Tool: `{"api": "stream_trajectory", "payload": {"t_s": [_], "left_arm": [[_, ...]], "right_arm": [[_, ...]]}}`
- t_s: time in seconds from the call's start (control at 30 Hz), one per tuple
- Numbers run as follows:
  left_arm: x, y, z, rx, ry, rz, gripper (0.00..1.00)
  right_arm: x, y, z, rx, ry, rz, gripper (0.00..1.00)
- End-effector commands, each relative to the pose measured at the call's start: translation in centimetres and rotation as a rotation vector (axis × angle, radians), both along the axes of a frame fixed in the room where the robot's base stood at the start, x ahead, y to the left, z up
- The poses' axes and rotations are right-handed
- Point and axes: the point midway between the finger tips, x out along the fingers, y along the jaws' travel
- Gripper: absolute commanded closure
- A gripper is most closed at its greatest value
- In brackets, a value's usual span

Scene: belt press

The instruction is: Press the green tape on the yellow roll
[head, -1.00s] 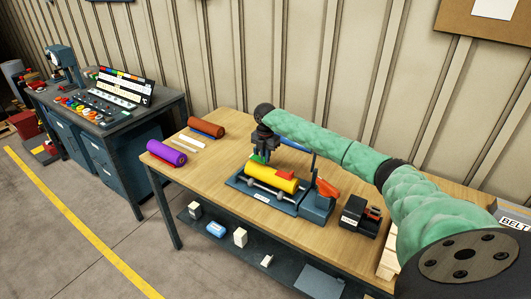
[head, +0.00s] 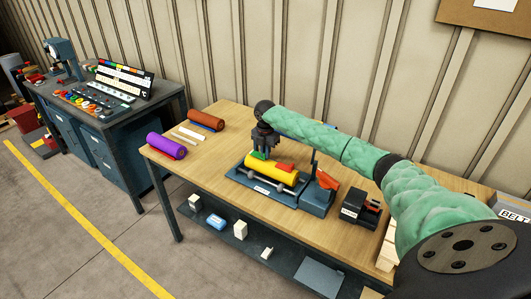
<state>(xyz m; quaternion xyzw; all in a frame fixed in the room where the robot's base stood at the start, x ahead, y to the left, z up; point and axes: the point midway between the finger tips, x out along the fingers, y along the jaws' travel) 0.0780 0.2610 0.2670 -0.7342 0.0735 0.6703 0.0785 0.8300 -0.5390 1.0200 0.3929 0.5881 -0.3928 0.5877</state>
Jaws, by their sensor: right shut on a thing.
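The yellow roll (head: 270,174) lies across a dark blue-grey press base (head: 248,187) on the wooden table. A red piece (head: 285,167) sits on top of the roll towards its right end. The green tape (head: 258,155) shows at the left end of the roll, at the fingertips of my right gripper. My right gripper (head: 264,150) points down over that end and is shut on the green tape. Whether the tape touches the roll is hard to tell at this size. My left gripper is out of view.
An orange-red lever (head: 326,180) stands at the press's right end. A dark box (head: 360,208) lies farther right. Purple (head: 166,145) and brown (head: 206,120) rolls with pale strips lie at the table's left.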

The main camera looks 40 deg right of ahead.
Motion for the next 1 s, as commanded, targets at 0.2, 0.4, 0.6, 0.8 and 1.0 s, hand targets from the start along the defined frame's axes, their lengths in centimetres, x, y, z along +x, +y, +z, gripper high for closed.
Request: {"api": "stream_trajectory", "payload": {"t_s": [0.2,0.4,0.6,0.8,1.0], "left_arm": [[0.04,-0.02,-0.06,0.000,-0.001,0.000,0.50],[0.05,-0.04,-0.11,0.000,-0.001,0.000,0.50],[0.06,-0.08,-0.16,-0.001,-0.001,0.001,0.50],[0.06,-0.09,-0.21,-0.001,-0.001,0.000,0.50],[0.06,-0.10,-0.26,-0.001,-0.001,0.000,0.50]], "right_arm": [[0.00,0.00,-0.20,0.000,0.000,0.000,1.00],[-0.01,-0.01,-0.39,0.000,0.000,0.000,1.00],[0.00,-0.01,-0.59,0.000,0.000,0.000,1.00],[0.00,0.00,-0.78,0.000,0.000,0.000,1.00],[0.00,0.00,-0.98,0.000,0.000,0.000,1.00]]}}
